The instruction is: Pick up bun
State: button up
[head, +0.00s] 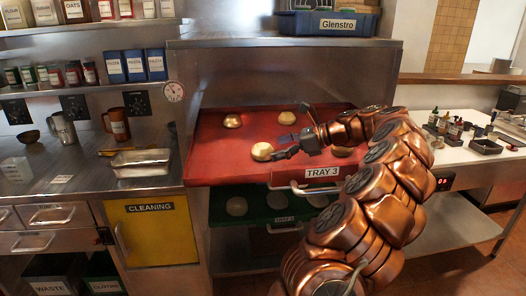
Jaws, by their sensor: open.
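Several golden-brown buns sit on a red tray (215,165) labelled TRAY 3. One bun (262,151) is near the tray's front middle, another bun (232,121) at the back left, and another (287,117) at the back middle. A further bun (342,151) at the right is partly hidden by my arm. My gripper (280,147) is open and empty over the tray, with its fingers pointing left. Its fingertips are just right of the front middle bun; I cannot tell whether they touch it.
A green tray (220,217) with pale round pieces lies below the red tray. The red tray has a front handle (305,188). A metal pan (142,161) and mugs stand on the left counter. A blue bin (325,24) stands above. Small bottles occupy the right counter.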

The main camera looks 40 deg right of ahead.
aim_at(272, 149)
jog(key=shift+p+x, duration=0.4)
jog(key=shift+x, duration=1.6)
jog(key=c, duration=1.2)
jog(key=shift+r, duration=0.1)
